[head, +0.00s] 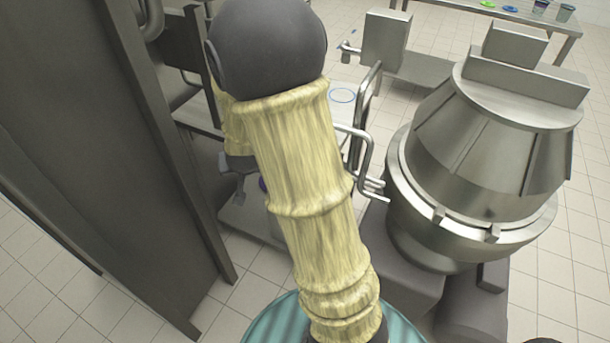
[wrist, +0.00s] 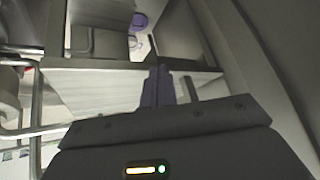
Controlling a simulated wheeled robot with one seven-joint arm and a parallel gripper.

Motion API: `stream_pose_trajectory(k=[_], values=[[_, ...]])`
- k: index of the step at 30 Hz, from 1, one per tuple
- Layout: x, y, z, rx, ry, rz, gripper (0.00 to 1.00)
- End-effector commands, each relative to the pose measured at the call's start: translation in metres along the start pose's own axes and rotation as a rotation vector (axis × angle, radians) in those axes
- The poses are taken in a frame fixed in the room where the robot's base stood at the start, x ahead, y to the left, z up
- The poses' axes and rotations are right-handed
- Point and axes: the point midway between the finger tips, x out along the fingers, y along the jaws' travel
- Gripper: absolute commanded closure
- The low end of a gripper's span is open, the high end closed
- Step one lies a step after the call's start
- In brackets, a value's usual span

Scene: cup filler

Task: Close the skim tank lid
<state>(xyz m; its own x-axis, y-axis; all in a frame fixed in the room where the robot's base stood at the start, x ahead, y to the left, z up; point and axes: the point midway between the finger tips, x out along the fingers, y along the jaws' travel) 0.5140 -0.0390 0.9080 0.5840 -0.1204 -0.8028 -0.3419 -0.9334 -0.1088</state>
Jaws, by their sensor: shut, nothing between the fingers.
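My gripper (wrist: 158,88) is shut and empty in the wrist view, its dark fingers together over a pale metal panel (wrist: 90,88). In the head view my gripper (head: 240,188) hangs left of my cream-sleeved arm, partly hidden by it. A large steel vessel with a cone-shaped top (head: 490,150) stands at the right, apart from my gripper. A tall dark metal panel (head: 90,130) stands at the left. I cannot tell which part is the skim tank lid; my arm hides much of the machine between them.
Bent steel rails (head: 365,165) stick out between my arm and the vessel. A low metal bench (head: 440,72) stands behind, and a table (head: 545,18) with small coloured items is at the far back. Something purple (wrist: 138,20) shows beyond my fingers. Tiled floor is clear at lower left.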

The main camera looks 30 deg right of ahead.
Motion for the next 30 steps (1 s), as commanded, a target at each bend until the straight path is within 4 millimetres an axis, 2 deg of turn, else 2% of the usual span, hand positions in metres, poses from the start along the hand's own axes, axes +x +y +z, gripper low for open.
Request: stream_pose_trajectory(k=[1, 3, 11, 18, 24, 30], values=[[0.034, 0.006, 0.008, 0.025, 0.035, 0.018, 1.00], [0.061, 0.013, 0.005, 0.058, 0.090, 0.043, 1.00], [0.157, 0.048, -0.001, 0.165, 0.314, 0.163, 1.00], [0.236, 0.093, -0.002, 0.224, 0.580, 0.327, 1.00], [0.290, 0.134, 0.011, 0.217, 0.855, 0.500, 1.00], [0.322, 0.160, 0.037, 0.155, 1.129, 0.660, 1.00]])
